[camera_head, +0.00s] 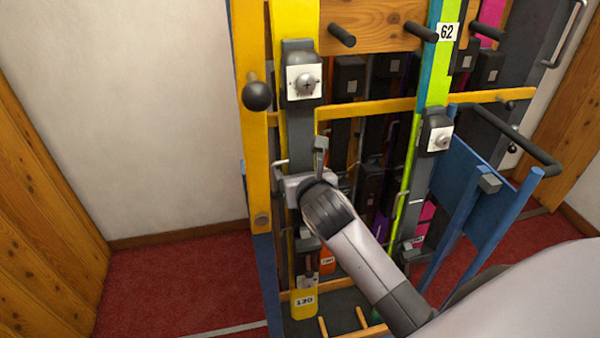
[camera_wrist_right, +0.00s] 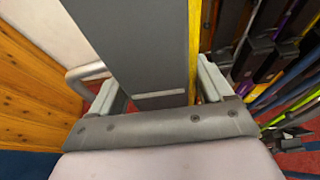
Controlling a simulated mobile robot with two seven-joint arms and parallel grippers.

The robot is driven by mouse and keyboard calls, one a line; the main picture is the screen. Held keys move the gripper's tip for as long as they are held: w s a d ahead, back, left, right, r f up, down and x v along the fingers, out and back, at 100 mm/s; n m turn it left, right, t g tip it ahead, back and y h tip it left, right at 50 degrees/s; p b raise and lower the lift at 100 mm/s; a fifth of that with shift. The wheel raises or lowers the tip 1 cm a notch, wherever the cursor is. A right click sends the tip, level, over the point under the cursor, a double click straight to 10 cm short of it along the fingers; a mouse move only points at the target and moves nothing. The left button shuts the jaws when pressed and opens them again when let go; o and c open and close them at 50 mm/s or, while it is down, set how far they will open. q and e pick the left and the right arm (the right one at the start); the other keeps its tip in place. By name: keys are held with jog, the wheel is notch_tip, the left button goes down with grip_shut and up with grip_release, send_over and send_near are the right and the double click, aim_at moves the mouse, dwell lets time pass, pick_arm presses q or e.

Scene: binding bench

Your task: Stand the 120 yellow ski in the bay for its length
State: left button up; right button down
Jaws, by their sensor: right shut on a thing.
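The yellow ski (camera_head: 295,18) is upright, with a dark grey binding plate down its middle. Its 120 label (camera_head: 304,301) is at the lower end. My right gripper (camera_head: 308,184) is shut around the ski near mid-length. In the right wrist view, the gripper (camera_wrist_right: 160,92) has one finger on each side of the grey plate (camera_wrist_right: 135,45), and the ski's yellow edge (camera_wrist_right: 194,45) shows. The ski's lower end shows over the rack's dark base, left of short wooden dividers (camera_head: 323,327). I cannot tell whether it touches the base. My left gripper is not in view.
The rack has a yellow left post (camera_head: 255,150), a yellow crossbar (camera_head: 380,107) and dark pegs (camera_head: 342,35). A green ski labelled 62 (camera_head: 436,75) stands to the right. Several other skis fill the rack behind. Red carpet (camera_head: 180,285) is clear at left.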

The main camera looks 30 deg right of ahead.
jog(key=shift+r, duration=0.25)
jog(key=shift+s+a, duration=0.1)
jog(key=shift+s, duration=0.05)
jog(key=s+a, duration=0.3)
jog(key=s, duration=0.8)
jog(key=s+a, duration=0.3)
jog(key=s, duration=0.9)
jog(key=shift+p, duration=0.35)
jog(key=shift+w, duration=0.1)
dwell(0.3)
jog(key=w+d+p, duration=0.2)
jog(key=w+d, duration=0.1)
jog(key=w, duration=0.8)
dwell(0.4)
